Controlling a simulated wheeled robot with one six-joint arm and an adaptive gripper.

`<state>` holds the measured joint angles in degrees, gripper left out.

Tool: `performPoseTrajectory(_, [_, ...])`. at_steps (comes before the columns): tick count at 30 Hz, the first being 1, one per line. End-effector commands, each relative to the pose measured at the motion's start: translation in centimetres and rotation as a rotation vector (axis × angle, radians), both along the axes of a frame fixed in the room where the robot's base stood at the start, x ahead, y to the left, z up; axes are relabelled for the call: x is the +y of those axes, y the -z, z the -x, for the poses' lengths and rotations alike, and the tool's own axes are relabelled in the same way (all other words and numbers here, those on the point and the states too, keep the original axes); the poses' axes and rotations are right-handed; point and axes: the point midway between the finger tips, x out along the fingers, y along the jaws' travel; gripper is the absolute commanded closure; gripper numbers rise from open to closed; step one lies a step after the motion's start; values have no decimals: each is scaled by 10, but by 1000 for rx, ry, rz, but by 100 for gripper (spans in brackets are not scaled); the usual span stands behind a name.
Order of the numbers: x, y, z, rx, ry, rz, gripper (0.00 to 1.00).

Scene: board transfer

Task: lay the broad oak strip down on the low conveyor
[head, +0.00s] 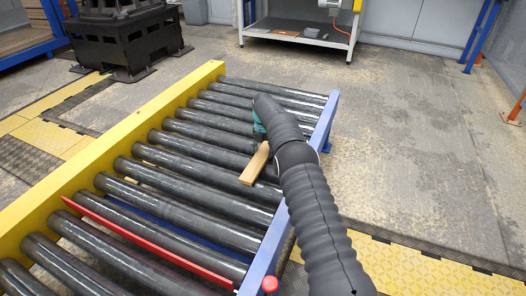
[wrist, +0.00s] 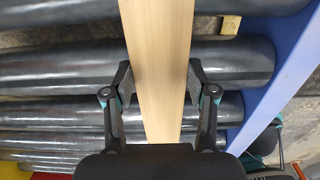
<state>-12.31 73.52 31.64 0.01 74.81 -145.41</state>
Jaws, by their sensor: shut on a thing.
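The broad oak strip (head: 255,165) is a pale wooden board over the rollers of the low conveyor (head: 65,208), close to its blue side rail. In the wrist view the strip (wrist: 160,65) runs up the middle and out of the top edge. My gripper (wrist: 159,82) is shut on the strip, one finger at each long side. In the head view my gripper (head: 260,128) is mostly hidden behind my dark arm, which also covers part of the strip. I cannot tell whether the strip touches the rollers.
A red bar (head: 150,243) crosses the conveyor at the near side. A yellow rail (head: 110,128) borders the left, a blue rail (head: 322,125) the right. Rollers left of the strip are bare.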

Motion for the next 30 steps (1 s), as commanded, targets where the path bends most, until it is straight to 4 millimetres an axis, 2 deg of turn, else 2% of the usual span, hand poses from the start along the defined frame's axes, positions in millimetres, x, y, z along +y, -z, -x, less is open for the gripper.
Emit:
performPoseTrajectory(17, [0, 7, 0, 0, 0, 0, 88])
performPoseTrajectory(18, [0, 6, 0, -1, 0, 0, 33])
performPoseTrajectory(20, [0, 6, 0, -1, 0, 0, 18])
performPoseTrajectory(21, [0, 6, 0, 0, 0, 0, 14])
performPoseTrajectory(30, [0, 7, 0, 0, 0, 0, 14])
